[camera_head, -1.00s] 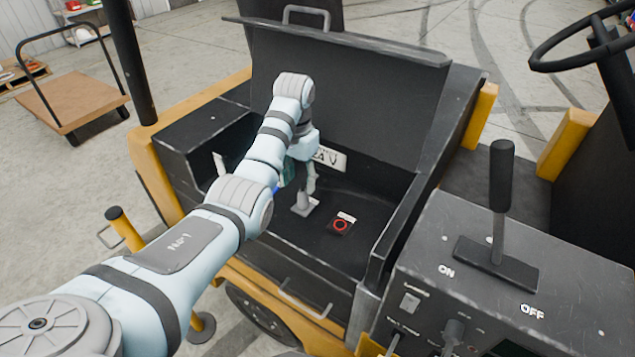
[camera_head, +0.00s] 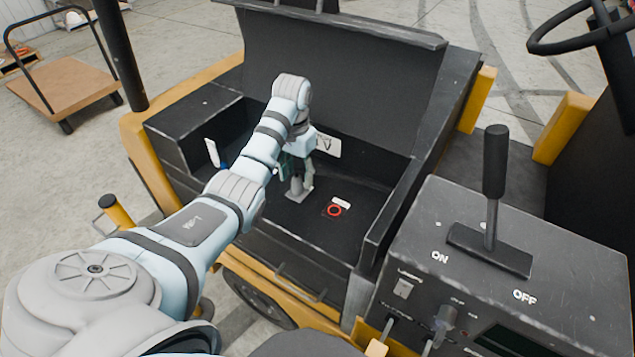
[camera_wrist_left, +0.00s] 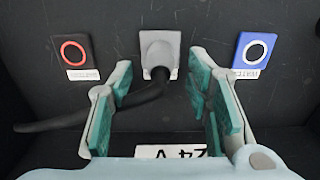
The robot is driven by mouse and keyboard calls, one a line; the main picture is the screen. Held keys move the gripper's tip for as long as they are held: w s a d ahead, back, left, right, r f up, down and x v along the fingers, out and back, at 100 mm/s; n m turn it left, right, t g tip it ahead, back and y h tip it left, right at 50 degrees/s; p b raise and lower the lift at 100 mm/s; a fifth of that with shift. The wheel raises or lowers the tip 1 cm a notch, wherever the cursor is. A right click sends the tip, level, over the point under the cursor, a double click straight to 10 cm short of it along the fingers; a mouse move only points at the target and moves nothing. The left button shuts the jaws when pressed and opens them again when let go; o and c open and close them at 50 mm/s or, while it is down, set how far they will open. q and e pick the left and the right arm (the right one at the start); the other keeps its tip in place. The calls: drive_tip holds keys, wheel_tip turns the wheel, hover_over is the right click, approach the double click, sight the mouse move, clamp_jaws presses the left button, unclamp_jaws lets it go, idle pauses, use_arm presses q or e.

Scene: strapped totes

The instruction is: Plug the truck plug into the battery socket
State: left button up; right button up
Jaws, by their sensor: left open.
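In the left wrist view, a grey plug (camera_wrist_left: 158,52) with a thick dark cable (camera_wrist_left: 90,118) sits at a square grey socket plate (camera_wrist_left: 171,45); whether it is fully seated, I cannot tell. The cable bends off to the left. My left gripper (camera_wrist_left: 160,75) is open, its teal-padded fingers on either side of the plug, apart from it. In the head view, the left gripper (camera_head: 298,168) is inside the truck's open battery compartment, just above the grey plate (camera_head: 298,194), and partly hides the plug. My right gripper is not in view.
A red ring marker (camera_head: 334,210) and a blue ring marker (camera_wrist_left: 255,50) flank the plate. The raised dark lid (camera_head: 350,85) stands behind the arm. A control box (camera_head: 520,265) with a lever is at the right. A flat trolley (camera_head: 65,82) stands far left.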

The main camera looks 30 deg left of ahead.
sight(297, 176)
use_arm(q)
drive_tip(key=f, duration=0.2)
drive_tip(key=shift+s+a+f, duration=0.1)
drive_tip(key=shift+s+f, duration=0.2)
drive_tip(key=shift+f, duration=0.05)
drive_tip(key=shift+w+f, duration=0.2)
drive_tip(key=shift+f, duration=0.3)
idle(0.6)
clamp_jaws()
drive_tip(key=shift+r, duration=0.15)
